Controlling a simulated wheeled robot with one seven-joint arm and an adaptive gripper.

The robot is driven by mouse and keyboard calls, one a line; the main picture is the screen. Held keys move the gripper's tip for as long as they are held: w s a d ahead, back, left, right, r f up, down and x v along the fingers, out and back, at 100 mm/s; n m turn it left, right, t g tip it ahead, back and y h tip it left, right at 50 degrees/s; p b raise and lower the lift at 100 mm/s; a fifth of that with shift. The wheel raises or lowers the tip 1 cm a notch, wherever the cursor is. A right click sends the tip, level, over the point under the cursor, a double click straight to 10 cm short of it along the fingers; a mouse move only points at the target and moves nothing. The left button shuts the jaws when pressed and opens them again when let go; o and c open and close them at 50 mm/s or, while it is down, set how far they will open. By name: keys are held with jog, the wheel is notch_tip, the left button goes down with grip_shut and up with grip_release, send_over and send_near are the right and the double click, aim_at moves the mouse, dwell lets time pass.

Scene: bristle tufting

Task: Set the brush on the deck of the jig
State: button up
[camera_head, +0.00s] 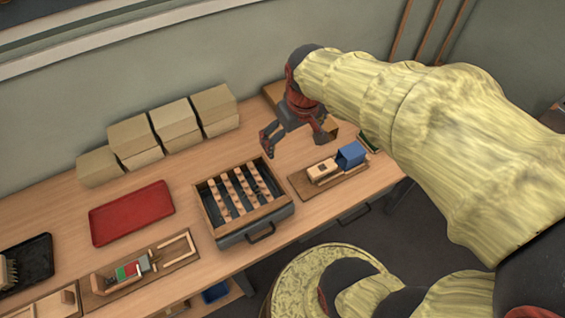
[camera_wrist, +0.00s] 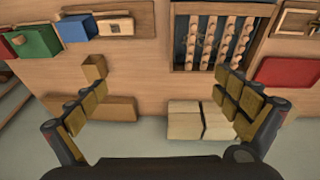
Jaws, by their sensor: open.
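A bristled piece that looks like the brush (camera_head: 8,272) stands in the black tray (camera_head: 40,262) at the left edge of the head view, partly cut off. I cannot tell for sure which fixture is the jig. One wooden board (camera_head: 185,250) at the front left carries a light frame and a small clamp with green and red parts. Another board (camera_head: 303,184) at the right carries a blue block (camera_head: 350,155) and a pale wooden block (camera_head: 322,172). My gripper (camera_head: 297,143) is open and empty above the bench's back; its spread fingers show in the wrist view (camera_wrist: 160,95).
A grey crate (camera_head: 232,234) holding rows of wooden pieces stands mid-bench. A red tray (camera_head: 132,213) lies left of it. Several cardboard boxes (camera_head: 175,120) stand along the wall. A small wooden block (camera_wrist: 95,67) is near my left finger in the wrist view.

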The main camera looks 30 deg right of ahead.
jog(key=s+a+r+t, duration=0.2)
jog(key=s+a+r, duration=0.4)
jog(key=s+a, duration=0.3)
jog(key=shift+s+a+r+t+y, duration=0.25)
jog(key=shift+s+r+t+y, duration=0.05)
jog(key=shift+s+t+y, duration=0.1)
